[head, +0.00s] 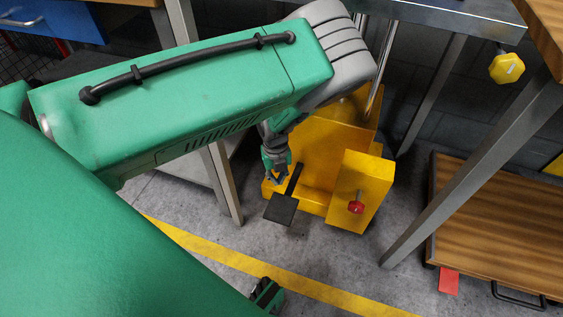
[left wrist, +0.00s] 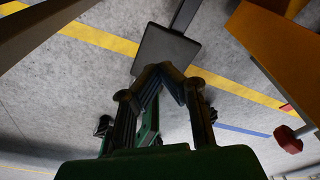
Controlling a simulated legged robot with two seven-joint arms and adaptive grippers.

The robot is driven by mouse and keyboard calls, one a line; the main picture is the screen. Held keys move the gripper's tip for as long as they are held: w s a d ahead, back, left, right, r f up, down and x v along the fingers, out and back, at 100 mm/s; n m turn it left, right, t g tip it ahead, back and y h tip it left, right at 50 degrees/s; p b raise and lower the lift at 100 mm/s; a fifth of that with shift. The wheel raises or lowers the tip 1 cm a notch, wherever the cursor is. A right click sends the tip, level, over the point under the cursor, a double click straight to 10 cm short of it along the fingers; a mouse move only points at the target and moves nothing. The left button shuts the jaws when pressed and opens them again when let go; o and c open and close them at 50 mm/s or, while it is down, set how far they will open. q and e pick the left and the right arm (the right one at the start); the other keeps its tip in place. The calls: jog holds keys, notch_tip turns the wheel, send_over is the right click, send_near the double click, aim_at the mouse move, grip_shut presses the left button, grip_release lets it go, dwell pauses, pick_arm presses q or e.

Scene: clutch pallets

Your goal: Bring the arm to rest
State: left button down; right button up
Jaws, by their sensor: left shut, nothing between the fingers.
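My left arm reaches across the head view from the left. My left gripper (head: 277,180) points down beside the yellow machine (head: 365,178), close to a black pedal plate (head: 281,210) on a dark bar. In the left wrist view my left gripper (left wrist: 158,70) has its fingers together with nothing between them. The black pedal plate (left wrist: 166,48) shows just beyond the fingertips there; I cannot tell whether they touch.
A red knob (head: 355,207) sticks out of the yellow machine. Metal table legs (head: 435,150) stand on both sides. A wooden-topped cart (head: 500,220) is at the right. A yellow floor line (head: 250,262) crosses clear concrete in front.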

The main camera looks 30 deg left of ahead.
dwell(0.3)
pick_arm(q)
jog(key=shift+s+f+n, duration=0.1)
jog(key=shift+s+n, duration=0.3)
jog(key=shift+s, duration=0.05)
jog(key=s+n, duration=0.2)
jog(key=s+n+t+h, duration=0.1)
jog(key=s+n, duration=0.1)
jog(key=n, duration=0.1)
jog(key=s+d+n, duration=0.1)
jog(key=s+n, duration=0.1)
jog(key=n, duration=0.1)
jog(key=shift+s+t+h, duration=0.1)
jog(key=shift+t+h, duration=0.2)
jog(key=s+r+n+y, duration=0.1)
jog(key=s+r+n, duration=0.2)
jog(key=s+n, duration=0.6)
jog(key=s+r+n+y, duration=0.2)
jog(key=s+r+n, duration=0.2)
jog(key=s+n, duration=0.5)
notch_tip(320, 180, up, 17)
jog(key=m+p, duration=0.1)
jog(key=p, duration=1.7)
jog(key=shift+d+r, duration=0.2)
jog(key=shift+d, duration=0.1)
jog(key=shift+w+f, duration=0.1)
